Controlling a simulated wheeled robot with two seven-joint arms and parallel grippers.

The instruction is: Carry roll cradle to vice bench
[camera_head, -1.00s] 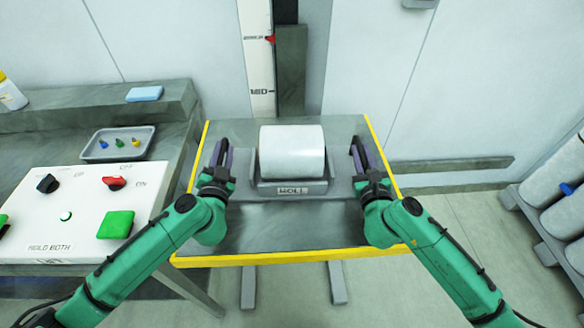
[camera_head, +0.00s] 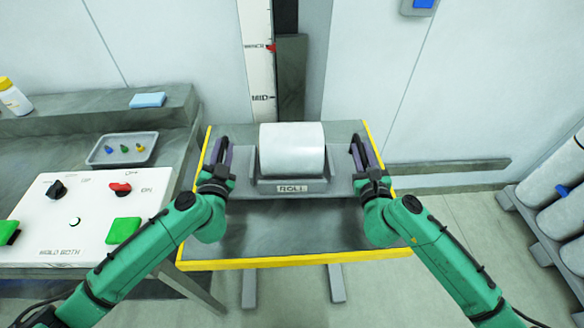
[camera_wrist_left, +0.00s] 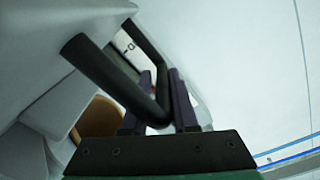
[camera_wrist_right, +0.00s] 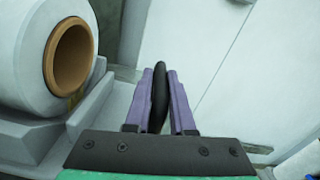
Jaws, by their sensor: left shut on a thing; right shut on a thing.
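The grey roll cradle (camera_head: 318,187) has a "ROLL" plate on its front and carries a large white roll (camera_head: 292,150). It is level over the yellow-edged table (camera_head: 290,235); any gap beneath it is hidden. My left gripper (camera_head: 220,155) is at its left side, shut on a black bar handle (camera_wrist_left: 150,65), which the left wrist view shows between the purple fingers. My right gripper (camera_head: 364,155) is at its right side, shut on the other black handle (camera_wrist_right: 158,95). The right wrist view also shows the roll's brown core (camera_wrist_right: 72,57). I cannot pick out a vice.
A side bench on the left holds a white control panel (camera_head: 90,205) with knobs and green buttons, and a small-parts tray (camera_head: 122,160). A mast scale (camera_head: 258,70) with a red pointer stands behind the table. A rack of white rolls (camera_head: 545,205) is at right; floor between is clear.

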